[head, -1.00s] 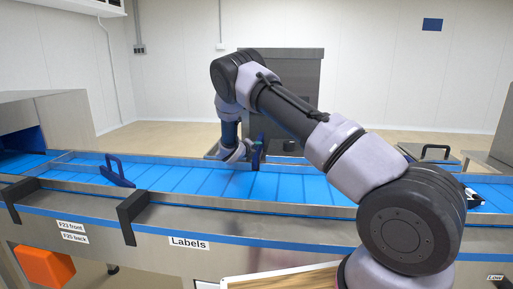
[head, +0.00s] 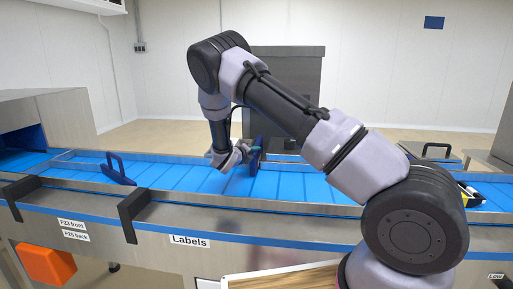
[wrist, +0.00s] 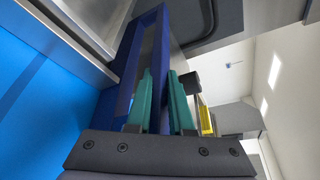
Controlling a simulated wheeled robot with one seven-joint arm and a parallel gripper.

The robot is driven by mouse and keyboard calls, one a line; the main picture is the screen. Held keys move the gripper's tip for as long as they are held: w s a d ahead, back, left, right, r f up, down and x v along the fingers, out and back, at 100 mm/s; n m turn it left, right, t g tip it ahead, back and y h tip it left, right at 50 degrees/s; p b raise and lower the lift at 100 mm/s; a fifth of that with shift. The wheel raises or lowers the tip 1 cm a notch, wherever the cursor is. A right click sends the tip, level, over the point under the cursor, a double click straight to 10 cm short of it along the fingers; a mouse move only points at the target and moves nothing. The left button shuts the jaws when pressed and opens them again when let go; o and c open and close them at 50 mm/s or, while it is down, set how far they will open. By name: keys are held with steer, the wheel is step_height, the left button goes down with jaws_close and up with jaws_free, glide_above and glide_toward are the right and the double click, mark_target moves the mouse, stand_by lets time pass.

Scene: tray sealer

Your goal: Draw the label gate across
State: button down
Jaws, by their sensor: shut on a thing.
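The label gate, a blue upright frame with a handle opening (head: 255,160), stands over the blue conveyor near its middle. My gripper (head: 244,151) is at the gate's left side in the head view. In the wrist view, my gripper's teal fingers (wrist: 162,100) are shut on a bar of the blue frame (wrist: 161,32). The fingers hide part of that bar. The gate's lower end is hard to make out.
A second blue handled piece (head: 117,170) stands on the conveyor (head: 200,178) at left. Metal rails edge the belt, with dark brackets (head: 131,215) in front. A grey cabinet (head: 290,95) stands behind.

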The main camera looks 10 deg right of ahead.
steer(key=s+a, duration=0.1)
steer(key=s, duration=0.4)
steer(key=s+a, duration=0.2)
steer(key=s, duration=0.3)
steer(key=s+a, duration=0.2)
steer(key=s, duration=0.3)
steer(key=shift+s, duration=0.15)
steer(key=c, duration=0.8)
jaws_free()
steer(key=shift+a, duration=0.1)
steer(key=v, duration=1)
steer(key=shift+s, duration=0.3)
steer(key=shift+a+r, duration=0.1)
steer(key=shift+a, duration=0.05)
